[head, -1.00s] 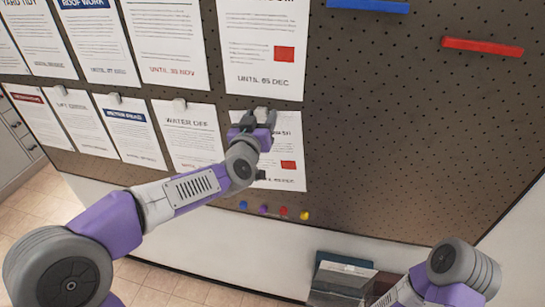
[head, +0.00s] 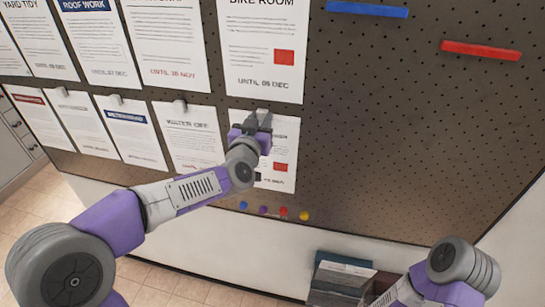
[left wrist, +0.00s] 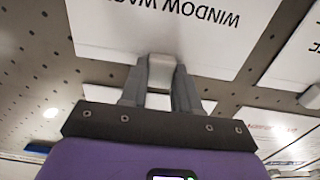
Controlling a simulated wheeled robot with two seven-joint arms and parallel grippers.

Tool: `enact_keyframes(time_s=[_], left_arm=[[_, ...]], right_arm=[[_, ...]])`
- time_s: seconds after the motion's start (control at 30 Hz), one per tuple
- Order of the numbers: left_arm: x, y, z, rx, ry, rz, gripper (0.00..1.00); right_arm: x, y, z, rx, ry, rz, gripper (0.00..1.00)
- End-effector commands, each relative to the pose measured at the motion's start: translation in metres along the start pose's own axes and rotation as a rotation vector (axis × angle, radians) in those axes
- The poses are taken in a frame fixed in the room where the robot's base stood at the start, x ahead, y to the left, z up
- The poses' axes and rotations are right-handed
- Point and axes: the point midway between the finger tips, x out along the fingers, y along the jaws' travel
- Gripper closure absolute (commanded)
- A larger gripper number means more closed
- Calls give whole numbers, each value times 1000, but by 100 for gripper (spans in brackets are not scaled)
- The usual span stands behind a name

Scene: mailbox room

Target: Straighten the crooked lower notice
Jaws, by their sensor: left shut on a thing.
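The lower notice (head: 288,138) is a white sheet with a red square, hanging on the brown pegboard below the "BIKE ROOM" notice (head: 264,60). Its visible right and bottom edges now look about parallel to that notice's edges. My left gripper (head: 259,117) is at its top edge and covers its left part. In the left wrist view the notice (left wrist: 205,40) reads "WINDOW WA…" upside down, and my left gripper (left wrist: 160,80) is shut on the pale clip (left wrist: 161,68) at its edge. My right gripper is out of view; only part of my right arm shows.
Several other notices hang left, including "WATER OFF" (head: 190,135). Coloured magnets (head: 283,212) sit below the notice. Blue (head: 367,9) and red (head: 482,50) bars are at upper right. Dark folders (head: 340,278) stand below. The board's right half is mostly bare.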

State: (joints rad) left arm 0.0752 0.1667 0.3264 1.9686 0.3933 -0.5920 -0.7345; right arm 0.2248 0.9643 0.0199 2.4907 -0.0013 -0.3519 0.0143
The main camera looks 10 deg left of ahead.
Motion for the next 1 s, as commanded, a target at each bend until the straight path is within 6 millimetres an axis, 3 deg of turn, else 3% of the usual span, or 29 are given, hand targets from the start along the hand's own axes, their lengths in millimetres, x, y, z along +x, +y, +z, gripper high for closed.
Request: enact_keyframes(time_s=[0.3,0.33,0.5,0.83,1.0], left_arm=[[0,0,0,-1,1,0,100],[0,0,0,-1,1,0,66],[0,0,0,-2,0,0,40],[-2,0,0,-1,0,1,39],[-21,0,0,0,3,0,39]], right_arm=[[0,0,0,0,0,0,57],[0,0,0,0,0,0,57],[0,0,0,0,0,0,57],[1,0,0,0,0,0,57],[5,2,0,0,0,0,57]])
